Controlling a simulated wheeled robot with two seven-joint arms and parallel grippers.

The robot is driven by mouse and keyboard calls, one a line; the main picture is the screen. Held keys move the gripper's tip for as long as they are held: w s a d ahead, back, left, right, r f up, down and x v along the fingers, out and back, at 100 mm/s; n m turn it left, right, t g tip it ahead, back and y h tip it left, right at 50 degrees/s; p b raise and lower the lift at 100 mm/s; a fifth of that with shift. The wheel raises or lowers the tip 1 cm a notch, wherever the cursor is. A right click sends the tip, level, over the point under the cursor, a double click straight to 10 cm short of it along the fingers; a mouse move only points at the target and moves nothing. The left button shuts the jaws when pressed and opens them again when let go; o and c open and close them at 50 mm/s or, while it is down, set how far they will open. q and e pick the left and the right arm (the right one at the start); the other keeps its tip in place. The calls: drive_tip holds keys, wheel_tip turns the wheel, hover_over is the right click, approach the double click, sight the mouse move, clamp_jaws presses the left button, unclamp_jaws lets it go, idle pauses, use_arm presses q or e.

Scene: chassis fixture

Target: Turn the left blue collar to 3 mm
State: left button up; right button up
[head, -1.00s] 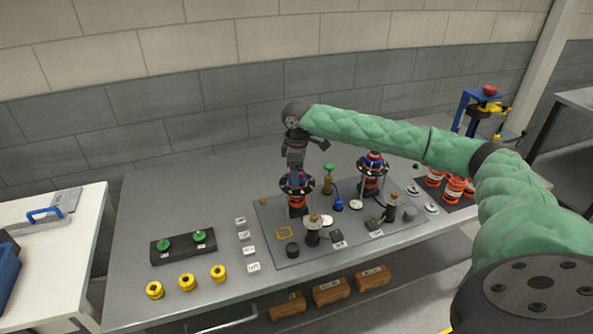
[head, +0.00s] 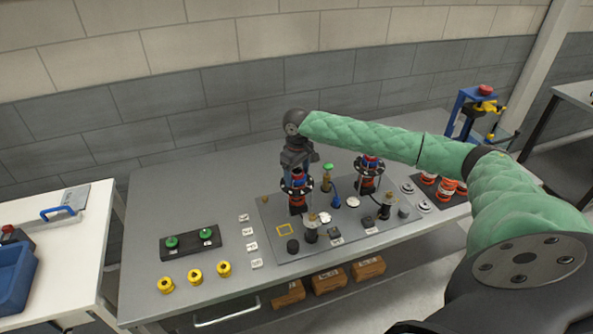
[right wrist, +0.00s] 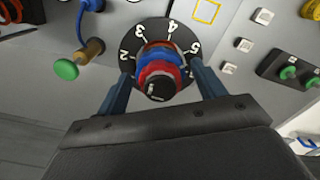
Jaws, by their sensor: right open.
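The left blue collar (right wrist: 160,56) sits between red rings on the left upright unit, above a black dial with white numbers (right wrist: 128,55). In the head view the left unit (head: 297,200) stands on the grey plate, its top partly covered by my right gripper (head: 297,168). In the right wrist view the open right gripper (right wrist: 163,72) has one blue finger on each side of the collar stack. Gaps seem to show between the fingers and the collar. The dial's 2, 3, 4 and 5 are readable; the collar's exact setting is not. My left gripper is out of view.
A similar right unit (head: 369,175) stands close by. Black holder with green knobs (head: 190,242) and yellow rings (head: 195,276) are at left. The table's back left is clear.

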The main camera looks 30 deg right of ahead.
drive_tip(key=shift+m+p, duration=0.4)
drive_tip(key=shift+m, duration=2.9)
drive_tip(key=m, duration=0.4)
